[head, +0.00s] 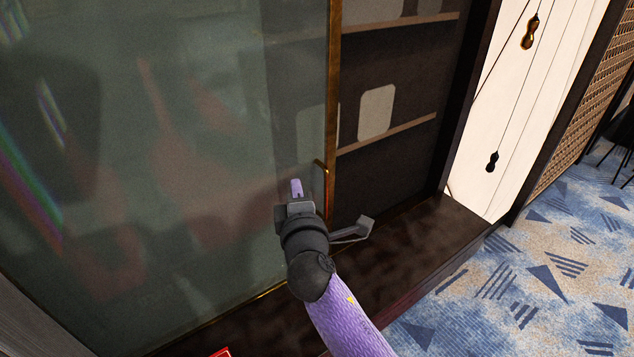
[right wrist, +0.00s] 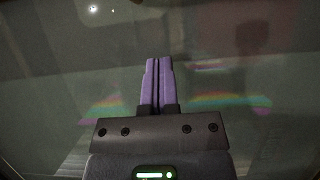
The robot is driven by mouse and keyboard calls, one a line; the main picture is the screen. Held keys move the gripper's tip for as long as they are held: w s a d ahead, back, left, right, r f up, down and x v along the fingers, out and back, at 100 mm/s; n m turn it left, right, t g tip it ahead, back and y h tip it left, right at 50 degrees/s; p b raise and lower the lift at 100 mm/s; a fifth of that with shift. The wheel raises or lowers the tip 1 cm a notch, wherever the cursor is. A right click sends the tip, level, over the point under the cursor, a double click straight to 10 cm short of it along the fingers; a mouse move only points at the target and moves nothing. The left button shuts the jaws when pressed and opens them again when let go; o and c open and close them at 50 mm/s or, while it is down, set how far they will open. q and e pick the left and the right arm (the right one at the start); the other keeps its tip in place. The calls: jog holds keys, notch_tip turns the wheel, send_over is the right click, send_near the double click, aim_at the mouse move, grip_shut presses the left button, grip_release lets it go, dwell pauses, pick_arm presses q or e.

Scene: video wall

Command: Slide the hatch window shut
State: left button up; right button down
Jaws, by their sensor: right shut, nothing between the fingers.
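The hatch window (head: 170,150) is a large glass pane with a brass edge on its right side. A small brass handle (head: 322,185) stands on that edge. To the right of the edge is an open gap onto dark shelving. My right gripper (head: 296,188) is shut and empty, in front of the glass just left of the handle. In the right wrist view its purple fingers (right wrist: 158,85) are together, pointing at the reflecting glass. I cannot tell whether they touch the pane. My left gripper is not in view.
The shelving (head: 390,120) behind the gap holds pale rounded panels. A dark sill (head: 400,240) runs below the opening. A white panel with cords (head: 530,100) stands at right. Blue patterned carpet (head: 520,290) is clear at lower right. A red object (head: 221,353) shows at the bottom edge.

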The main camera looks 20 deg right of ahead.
aim_at(315, 167)
jog(key=d+p, duration=0.1)
jog(key=d, duration=0.2)
jog(key=shift+w+d, duration=0.1)
jog(key=shift+d, duration=0.25)
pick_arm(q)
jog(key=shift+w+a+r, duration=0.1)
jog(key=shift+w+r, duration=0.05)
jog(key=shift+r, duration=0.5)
pick_arm(e)
jog(key=shift+d, duration=0.15)
jog(key=shift+d, duration=0.15)
